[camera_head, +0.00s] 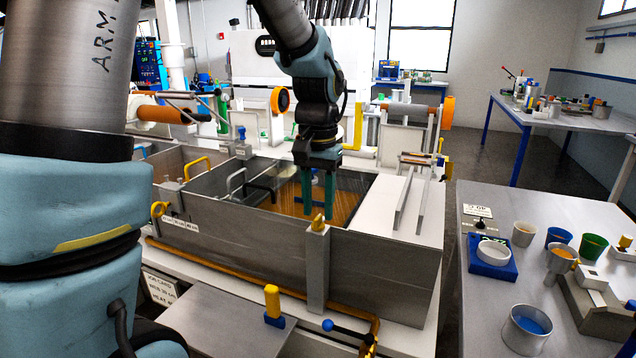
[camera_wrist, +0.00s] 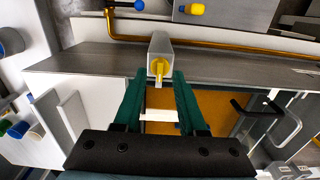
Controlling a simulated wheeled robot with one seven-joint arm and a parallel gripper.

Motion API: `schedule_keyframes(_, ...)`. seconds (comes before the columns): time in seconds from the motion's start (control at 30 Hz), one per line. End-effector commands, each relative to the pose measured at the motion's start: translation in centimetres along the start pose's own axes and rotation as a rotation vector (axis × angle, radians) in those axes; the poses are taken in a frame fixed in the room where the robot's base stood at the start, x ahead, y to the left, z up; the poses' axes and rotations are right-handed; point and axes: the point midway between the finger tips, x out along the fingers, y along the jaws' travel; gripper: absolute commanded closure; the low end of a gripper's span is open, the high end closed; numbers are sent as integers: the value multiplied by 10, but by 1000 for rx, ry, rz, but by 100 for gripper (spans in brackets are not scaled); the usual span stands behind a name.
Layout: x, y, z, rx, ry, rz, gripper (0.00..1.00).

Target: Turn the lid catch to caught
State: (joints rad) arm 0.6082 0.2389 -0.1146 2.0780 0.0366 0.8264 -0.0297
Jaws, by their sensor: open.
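A yellow catch knob (camera_head: 318,222) sits on top of a grey post at the front wall of the long grey bath (camera_head: 245,235). I take it to be the lid catch. In the wrist view the yellow catch (camera_wrist: 159,68) lies just beyond my fingertips, between their lines. My gripper (camera_head: 318,208) is open, with two green fingers pointing down over the amber bath opening, just behind the post. It also shows in the wrist view (camera_wrist: 159,82), with nothing held between the fingers. I cannot tell whether the catch is turned to caught.
A second yellow part (camera_head: 160,209) is at the bath's left end. An orange pipe (camera_head: 225,272) runs along the front. A yellow-topped blue piece (camera_head: 272,302) and a blue-knobbed lever (camera_head: 345,331) are in front. A side table (camera_head: 490,325) with several cups stands right.

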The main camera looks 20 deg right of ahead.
Motion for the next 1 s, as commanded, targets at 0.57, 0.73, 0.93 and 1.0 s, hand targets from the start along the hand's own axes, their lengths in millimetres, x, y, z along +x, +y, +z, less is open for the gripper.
schedule_keyframes(0.57,-86,0,0,0,1,0,59)
schedule_keyframes(0.73,-88,0,0,0,0,0,59)
schedule_keyframes(0.93,-86,-4,2,-8,1,0,59)
schedule_keyframes(1.0,-77,-16,6,-39,5,-1,59)
